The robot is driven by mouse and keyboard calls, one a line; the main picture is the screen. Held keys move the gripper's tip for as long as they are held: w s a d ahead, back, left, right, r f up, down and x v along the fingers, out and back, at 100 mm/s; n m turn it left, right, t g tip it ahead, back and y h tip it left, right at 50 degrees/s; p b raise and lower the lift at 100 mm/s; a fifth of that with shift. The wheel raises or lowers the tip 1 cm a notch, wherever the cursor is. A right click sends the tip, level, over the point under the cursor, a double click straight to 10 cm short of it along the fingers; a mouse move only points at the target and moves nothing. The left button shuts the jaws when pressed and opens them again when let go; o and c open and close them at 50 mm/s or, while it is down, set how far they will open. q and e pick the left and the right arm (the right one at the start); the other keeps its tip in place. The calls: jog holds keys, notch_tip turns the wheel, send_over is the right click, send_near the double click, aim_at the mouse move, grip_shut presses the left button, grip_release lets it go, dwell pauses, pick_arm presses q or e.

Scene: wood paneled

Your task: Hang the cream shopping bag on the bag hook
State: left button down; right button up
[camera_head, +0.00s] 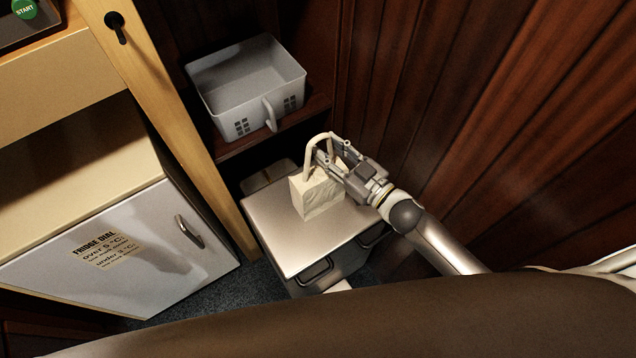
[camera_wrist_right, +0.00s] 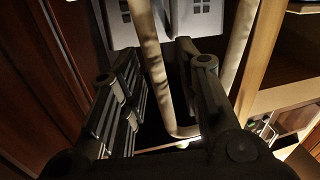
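The cream shopping bag (camera_head: 318,195) stands upright on a metal-topped cabinet in the head view, its looped handle (camera_head: 310,150) standing up. My right gripper (camera_head: 328,152) is at the handle, just above the bag. In the right wrist view, the handle (camera_wrist_right: 152,60) hangs as a pale loop, with one strand between the two spread fingers (camera_wrist_right: 158,75). The fingers look open; contact with the strand is not clear. A black bag hook (camera_head: 115,28) is on the pale wooden post at the upper left. My left gripper is not in view.
The metal-topped cabinet (camera_head: 285,235) has bare space around the bag. A grey basket (camera_head: 225,92) sits on a dark shelf behind it. The fridge (camera_head: 135,255) is at left, beside the pale post (camera_head: 190,140). Dark wood panelling (camera_head: 480,110) closes off the right.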

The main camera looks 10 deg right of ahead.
grip_shut()
notch_tip(320, 180, up, 5)
jog(key=p, duration=0.5)
jog(key=shift+r, duration=0.1)
